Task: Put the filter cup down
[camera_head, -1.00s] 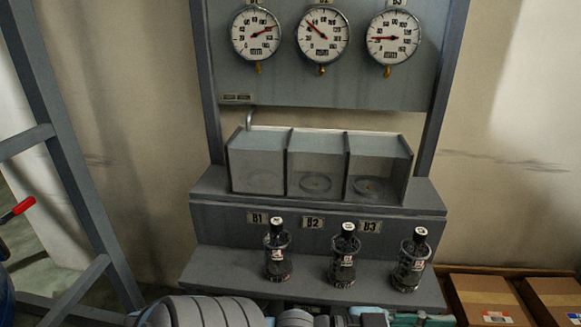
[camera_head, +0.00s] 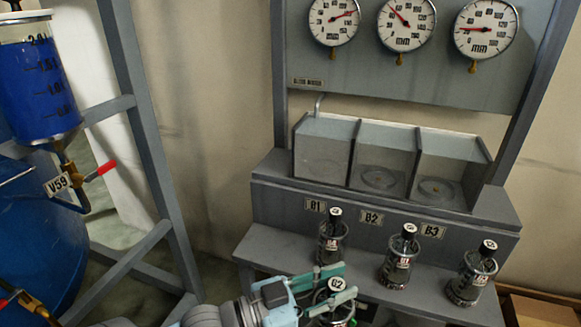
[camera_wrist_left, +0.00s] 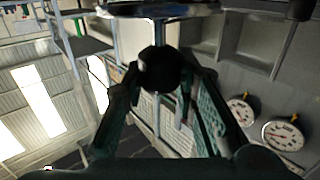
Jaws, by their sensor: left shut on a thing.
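My left gripper (camera_head: 341,290) is at the bottom middle of the head view, its teal fingers shut around the neck of a filter cup. This cup has a black cap with a white top label (camera_head: 337,284) that seems to read 02; its glass body below is partly hidden. In the left wrist view the fingers close on the dark knob (camera_wrist_left: 160,70), with a shiny metal rim (camera_wrist_left: 155,11) beyond it. The cup is in front of the lower shelf (camera_head: 268,251), near its front edge. My right gripper is not in view.
Three similar capped cups (camera_head: 331,238) (camera_head: 399,257) (camera_head: 472,275) stand on the lower shelf by labels B1, B2 and B3. Open bays (camera_head: 387,168) and gauges are above. A blue-filled vessel (camera_head: 38,90) and a red-handled valve (camera_head: 105,168) are at left. Cardboard boxes lie bottom right.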

